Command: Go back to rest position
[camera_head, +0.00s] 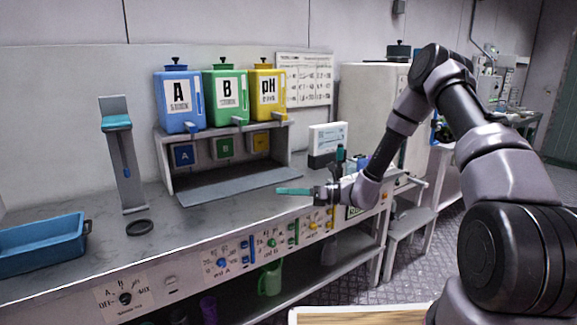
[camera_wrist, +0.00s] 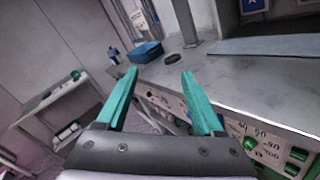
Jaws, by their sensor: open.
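My gripper (camera_head: 296,191) has teal fingers and reaches out over the front edge of the grey workbench (camera_head: 240,207), above the knob panel. In the wrist view my gripper (camera_wrist: 158,88) shows two teal fingers spread apart with nothing between them. In the head view the fingers overlap, seen from the side. My arm comes in from the right and bends down to the bench front.
Blue, green and yellow tanks (camera_head: 182,98) stand on a grey rack (camera_head: 163,160). A blue tray (camera_head: 42,245), black ring (camera_head: 139,227) and upright stand (camera_head: 128,170) are at left. A white box (camera_head: 328,138) stands behind my gripper.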

